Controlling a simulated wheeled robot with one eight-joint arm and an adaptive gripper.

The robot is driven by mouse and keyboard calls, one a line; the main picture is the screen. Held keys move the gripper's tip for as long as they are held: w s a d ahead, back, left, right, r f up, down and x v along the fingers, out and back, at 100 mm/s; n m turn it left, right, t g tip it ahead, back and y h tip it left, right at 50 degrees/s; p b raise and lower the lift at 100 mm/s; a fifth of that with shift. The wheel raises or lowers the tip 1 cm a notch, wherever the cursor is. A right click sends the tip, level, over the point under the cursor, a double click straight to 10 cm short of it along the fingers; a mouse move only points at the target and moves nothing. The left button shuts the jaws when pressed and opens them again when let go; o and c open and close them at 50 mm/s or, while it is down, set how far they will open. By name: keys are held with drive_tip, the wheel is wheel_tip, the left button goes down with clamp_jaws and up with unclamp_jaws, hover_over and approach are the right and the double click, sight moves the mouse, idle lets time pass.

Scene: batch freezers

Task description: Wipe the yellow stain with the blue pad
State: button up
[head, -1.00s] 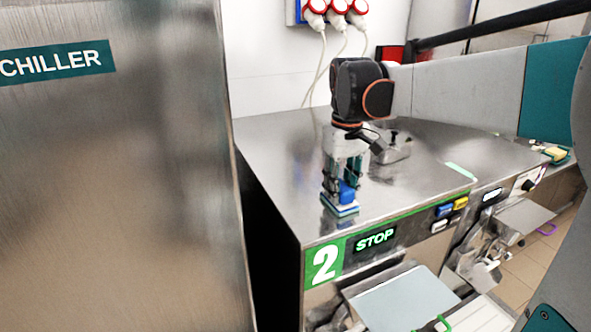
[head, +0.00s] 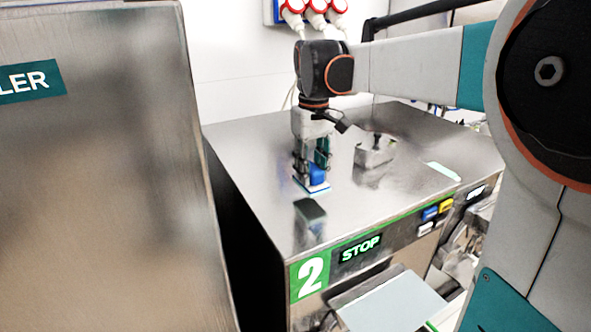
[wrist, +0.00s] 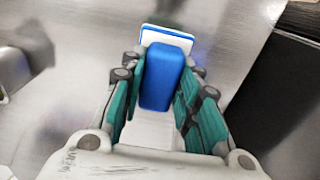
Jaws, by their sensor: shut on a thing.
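My gripper (head: 312,165) points down over the steel top of the machine marked 2. It is shut on the blue pad (head: 318,175), which has a blue block as its grip and a flat white and blue base. The wrist view shows the pad's blue block (wrist: 162,78) between the teal fingers, with the base just beyond it. The pad appears raised above the steel top, with a dark reflection below it and apart from it. I cannot make out a yellow stain in either current view.
The steel top (head: 255,160) is mostly clear. A raised metal fitting (head: 375,155) stands to the right of my gripper, with a pale green strip (head: 441,171) farther right. The tall chiller (head: 90,180) stands close on the left. Coloured buttons (head: 437,210) line the front.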

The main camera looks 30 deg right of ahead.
drive_tip(key=shift+r, duration=0.6)
drive_tip(key=shift+w+r+p, duration=0.3)
drive_tip(key=shift+r+p, duration=0.35)
drive_tip(key=shift+p, duration=0.05)
drive_tip(key=shift+s+r+p, duration=0.25)
drive_tip(key=shift+r+p, duration=0.3)
drive_tip(key=shift+r, duration=0.5)
drive_tip(key=shift+w, duration=0.1)
